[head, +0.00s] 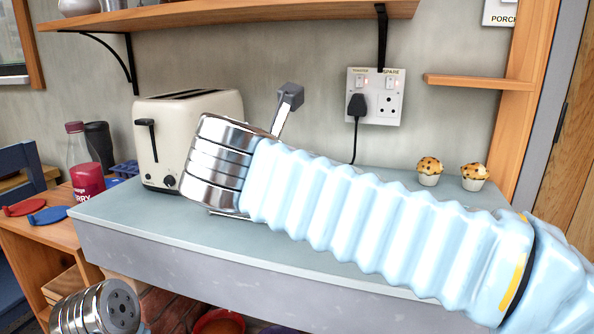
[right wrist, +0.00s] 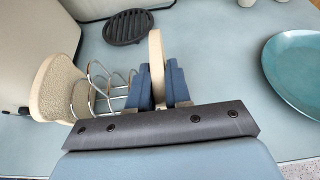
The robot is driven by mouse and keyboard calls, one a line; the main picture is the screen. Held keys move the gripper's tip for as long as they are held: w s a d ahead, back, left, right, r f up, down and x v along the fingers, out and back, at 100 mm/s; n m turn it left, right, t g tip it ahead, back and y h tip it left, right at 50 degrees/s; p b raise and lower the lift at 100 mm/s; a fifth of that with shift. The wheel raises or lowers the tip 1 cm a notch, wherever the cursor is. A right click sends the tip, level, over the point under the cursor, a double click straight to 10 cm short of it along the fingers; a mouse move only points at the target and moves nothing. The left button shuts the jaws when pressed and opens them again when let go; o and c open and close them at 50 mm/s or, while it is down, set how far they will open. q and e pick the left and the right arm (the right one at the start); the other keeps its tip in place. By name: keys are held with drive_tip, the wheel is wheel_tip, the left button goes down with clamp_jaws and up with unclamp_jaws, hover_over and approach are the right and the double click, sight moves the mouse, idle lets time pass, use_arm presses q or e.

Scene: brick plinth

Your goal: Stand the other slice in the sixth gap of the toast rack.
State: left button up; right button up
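In the right wrist view my right gripper (right wrist: 158,88) has its two blue fingers closed on a beige slice (right wrist: 156,52), seen nearly edge-on and upright. The wire toast rack (right wrist: 100,88) stands just left of the fingers, its right part partly hidden behind them. Another beige slice (right wrist: 55,85) stands at the rack's left end. The held slice appears to the right of the visible wires; I cannot tell whether it is in a gap. In the head view my right arm hides the rack, both slices and the right gripper. My left gripper is not visible; only part of my left arm shows.
The cream toaster (head: 190,130) stands behind my right wrist. A teal plate (right wrist: 300,75) lies to the right of the gripper. A dark round trivet (right wrist: 128,27) lies beyond the rack. Two muffins (head: 429,172) stand at the back of the grey-blue counter (head: 130,215).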

drive_tip(key=o, duration=0.4)
drive_tip(key=shift+r+p, duration=0.3)
drive_tip(key=shift+p, duration=0.05)
drive_tip(key=v, duration=1.2)
